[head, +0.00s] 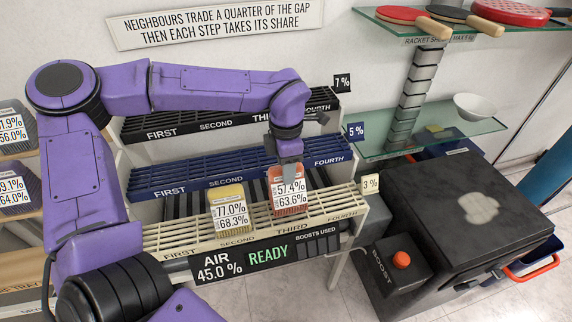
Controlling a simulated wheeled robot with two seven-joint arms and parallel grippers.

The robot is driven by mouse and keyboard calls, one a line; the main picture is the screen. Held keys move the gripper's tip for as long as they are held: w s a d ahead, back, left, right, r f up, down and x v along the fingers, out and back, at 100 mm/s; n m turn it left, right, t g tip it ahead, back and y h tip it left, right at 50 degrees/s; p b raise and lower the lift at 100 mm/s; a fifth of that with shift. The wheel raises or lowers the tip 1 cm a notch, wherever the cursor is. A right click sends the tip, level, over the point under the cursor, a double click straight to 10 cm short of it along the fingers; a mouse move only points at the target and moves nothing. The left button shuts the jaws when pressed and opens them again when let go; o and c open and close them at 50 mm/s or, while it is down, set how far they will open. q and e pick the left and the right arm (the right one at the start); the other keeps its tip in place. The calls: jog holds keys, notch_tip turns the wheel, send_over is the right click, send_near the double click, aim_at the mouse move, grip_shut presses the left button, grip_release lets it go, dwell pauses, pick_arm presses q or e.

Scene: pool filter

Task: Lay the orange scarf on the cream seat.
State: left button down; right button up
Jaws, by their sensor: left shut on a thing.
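No loose scarf shows. An orange-red labelled block (288,194) reads 57.4% and 63.6%; whether it is folded cloth I cannot tell. My left gripper (290,165) is shut on its top edge from above. The block is upright at the THIRD place of the cream slatted rack (332,203); whether it rests on the slats I cannot tell. No other cream seat shows. A yellow labelled block (229,208), reading 77.0% and 68.3%, stands to its left near SECOND. My right gripper is not in view.
A blue rack (160,178) and a black rack (150,131) rise behind. A dark box (470,200) with a boost button (401,260) stands at right. Glass shelves (450,135) hold rackets and a bowl. The cream rack's FOURTH place looks clear.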

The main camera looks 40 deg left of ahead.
pick_arm(q)
jog(key=shift+f, duration=0.9)
jog(key=shift+s+f+b, duration=0.3)
jog(key=shift+f+b, duration=0.05)
jog(key=shift+f, duration=0.05)
jog(key=shift+w, duration=0.1)
jog(key=shift+f, duration=0.35)
jog(key=c, duration=0.6)
grip_release()
notch_tip(320, 180, up, 10)
jog(key=shift+r, duration=0.25)
